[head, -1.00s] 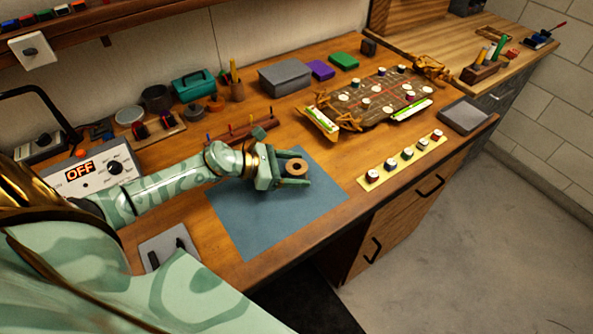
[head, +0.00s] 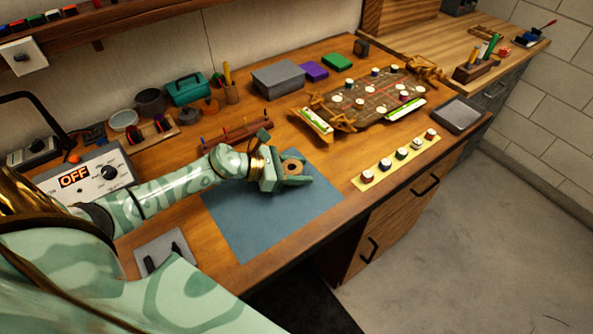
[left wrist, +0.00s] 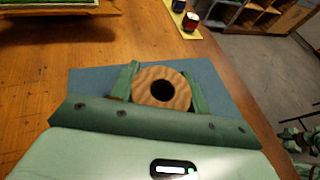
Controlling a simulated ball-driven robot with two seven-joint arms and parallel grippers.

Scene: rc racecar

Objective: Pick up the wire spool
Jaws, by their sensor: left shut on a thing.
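The wire spool (head: 292,167) is a small round wooden-brown piece with a dark centre hole, over the blue-grey mat (head: 255,225) on the workbench. My left gripper (head: 294,172) is shut on the spool, one finger on each side of it. In the left wrist view the spool (left wrist: 162,88) sits between the two green fingers, its round face and hole toward the camera. I cannot tell whether the spool touches the mat.
A rack with coloured tools (head: 235,136) stands behind the gripper. A dark board with several white-topped pieces (head: 372,98) lies beyond. A power unit reading OFF (head: 90,178) stands left. The mat's front is clear.

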